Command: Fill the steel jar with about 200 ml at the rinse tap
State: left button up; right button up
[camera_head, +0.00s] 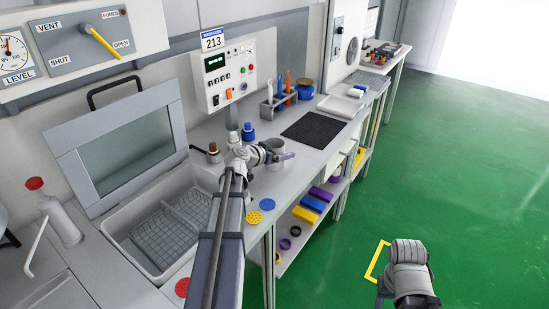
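A grey, open-topped cup, which looks like the steel jar (277,147), stands on the bench right by my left gripper (284,157). The gripper is at its near side, and a finger overlaps the jar's lower front. I cannot tell whether the fingers close on it.
A sink basin (118,228) with a wire rack and raised glass lid lies left of my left arm. Brown-capped and blue-capped bottles (249,132) stand behind the jar. A dark mat (313,130) lies beyond it. Shelves below hold coloured blocks. The floor at right is open.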

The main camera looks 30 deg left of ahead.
pick_arm(q)
jog(key=c, duration=1.1)
jog(key=shift+r, duration=0.1)
notch_tip(320, 180, up, 10)
jog(key=p, duration=1)
